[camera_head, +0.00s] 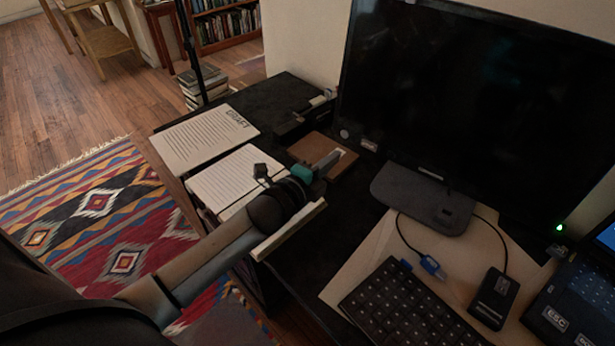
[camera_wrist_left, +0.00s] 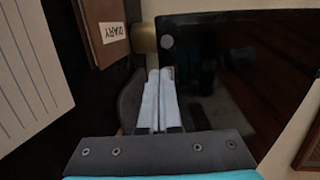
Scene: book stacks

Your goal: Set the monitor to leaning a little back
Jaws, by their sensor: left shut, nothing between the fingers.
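The monitor (camera_head: 470,95) is a large black screen at the right back of the desk, on a dark grey stand foot (camera_head: 424,196). From here I cannot tell its exact tilt. Its dark screen fills the right of the left wrist view (camera_wrist_left: 235,75). My left gripper (camera_head: 331,161) is shut and empty, left of the monitor's lower left corner, over the brown diary. In the left wrist view its two pale fingers (camera_wrist_left: 159,88) are together, with the screen's left edge just beyond them. I see no clear contact. My right gripper is not in view.
A brown diary (camera_wrist_left: 103,32) and printed sheets (camera_head: 207,137) lie left of the monitor. A keyboard (camera_head: 408,307), a small black device (camera_head: 494,298) with a cable, and a laptop (camera_head: 580,305) crowd the front right. A patterned rug (camera_head: 115,225) lies on the floor.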

